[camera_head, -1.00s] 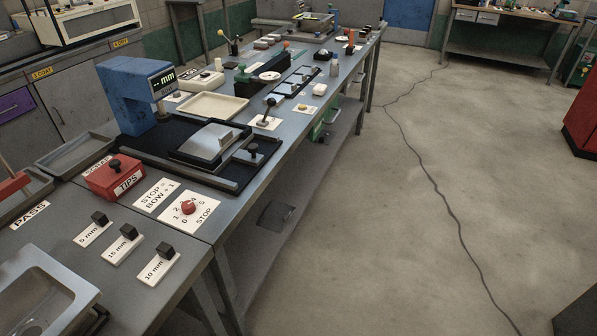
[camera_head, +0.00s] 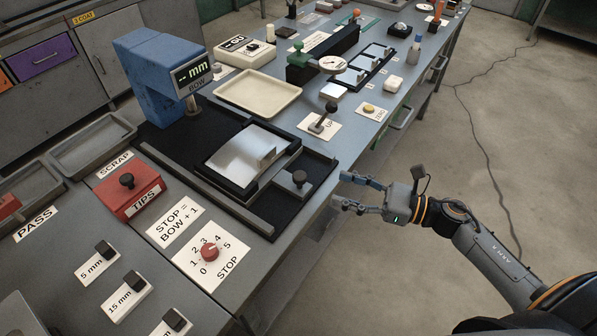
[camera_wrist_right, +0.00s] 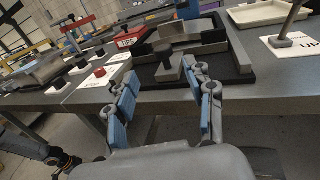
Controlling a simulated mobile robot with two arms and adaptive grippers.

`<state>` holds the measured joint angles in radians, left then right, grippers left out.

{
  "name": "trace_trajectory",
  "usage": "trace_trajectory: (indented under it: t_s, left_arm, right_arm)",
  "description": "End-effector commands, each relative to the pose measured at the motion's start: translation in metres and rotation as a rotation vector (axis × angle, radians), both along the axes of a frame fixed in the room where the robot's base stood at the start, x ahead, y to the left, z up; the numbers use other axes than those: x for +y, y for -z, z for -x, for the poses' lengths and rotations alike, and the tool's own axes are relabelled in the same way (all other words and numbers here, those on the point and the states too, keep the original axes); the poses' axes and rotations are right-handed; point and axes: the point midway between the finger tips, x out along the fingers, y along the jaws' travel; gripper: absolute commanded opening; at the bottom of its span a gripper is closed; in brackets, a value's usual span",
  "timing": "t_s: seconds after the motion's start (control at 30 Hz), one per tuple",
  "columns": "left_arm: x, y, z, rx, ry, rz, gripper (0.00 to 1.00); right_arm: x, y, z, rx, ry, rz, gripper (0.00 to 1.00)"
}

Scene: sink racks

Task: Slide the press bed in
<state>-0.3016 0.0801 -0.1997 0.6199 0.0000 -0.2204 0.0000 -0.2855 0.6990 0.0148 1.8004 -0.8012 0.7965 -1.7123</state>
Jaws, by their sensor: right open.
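The press bed (camera_head: 282,160) is a dark tray with a bright bent metal sheet (camera_head: 240,152) on it. It sits out in front of the blue press (camera_head: 160,70), on a black base with a rail.
A lever by the UP card (camera_head: 324,118) stands behind the knob. A red TIPS box (camera_head: 128,194) and red STOP dial (camera_head: 209,252) are at the left. A cream tray (camera_head: 258,94) lies behind the bed. The floor right of the bench is open.

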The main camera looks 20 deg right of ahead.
Motion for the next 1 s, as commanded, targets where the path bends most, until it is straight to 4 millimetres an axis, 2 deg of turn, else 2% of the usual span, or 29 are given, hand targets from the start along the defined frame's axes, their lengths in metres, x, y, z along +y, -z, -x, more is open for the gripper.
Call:
trace_trajectory:
  t_s: [0.03, 0.3, 0.5, 0.7, 0.97, 1.0]
  left_arm:
    - [0.001, -0.007, 0.002, 0.003, 0.0, -0.001, 0.4]
    - [0.001, -0.026, 0.004, 0.006, 0.001, -0.001, 0.4]
    - [0.001, -0.035, 0.0, 0.0, 0.001, -0.001, 0.4]
    - [0.001, -0.038, -0.001, -0.001, 0.001, -0.001, 0.4]
    - [0.001, -0.037, -0.002, -0.003, 0.001, 0.0, 0.4]
    - [0.0, -0.037, -0.002, -0.003, 0.001, 0.0, 0.4]
  right_arm:
    - [0.008, -0.005, -0.008, -0.003, 0.001, -0.003, 0.54]
    - [0.055, -0.006, -0.043, -0.001, 0.003, -0.006, 0.54]
    - [0.079, -0.003, -0.061, 0.001, 0.004, -0.005, 0.54]
    - [0.089, -0.001, -0.068, 0.003, 0.003, -0.003, 0.54]
    - [0.089, 0.0, -0.069, 0.003, 0.004, -0.004, 0.54]
    - [0.089, 0.0, -0.069, 0.003, 0.004, -0.004, 0.47]
